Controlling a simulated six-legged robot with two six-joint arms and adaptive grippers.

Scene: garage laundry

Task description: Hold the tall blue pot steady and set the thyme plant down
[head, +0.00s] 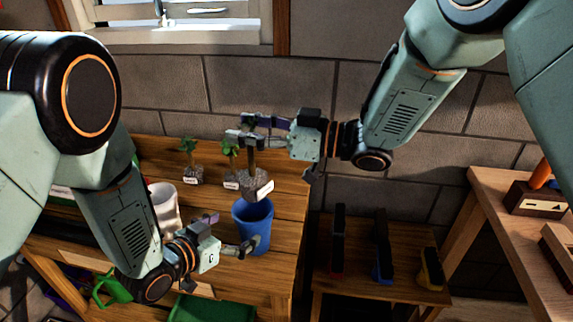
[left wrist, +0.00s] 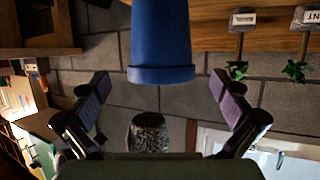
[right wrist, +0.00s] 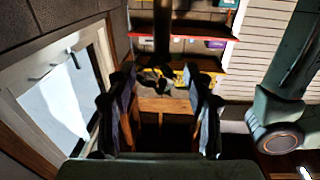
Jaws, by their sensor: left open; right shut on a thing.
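The tall blue pot (head: 253,216) stands upright near the right end of the wooden bench; it shows upside down in the left wrist view (left wrist: 160,45). My left gripper (head: 230,231) is open beside the pot; in the left wrist view its fingers lie either side of the pot, with gaps. My right gripper (head: 262,130) is shut on the stem of a plant, taken as the thyme plant, whose dark root ball (head: 257,184) with a white label hangs just above the pot's mouth. The root ball also shows in the left wrist view (left wrist: 150,132). Its label is unreadable.
Two smaller labelled plants (head: 191,170) (head: 230,160) stand behind on the bench. A whitish pot (head: 164,207) is left of the blue pot. A green watering can (head: 113,289) and green tray (head: 205,308) are in front. A lower wooden table (head: 360,280) is to the right.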

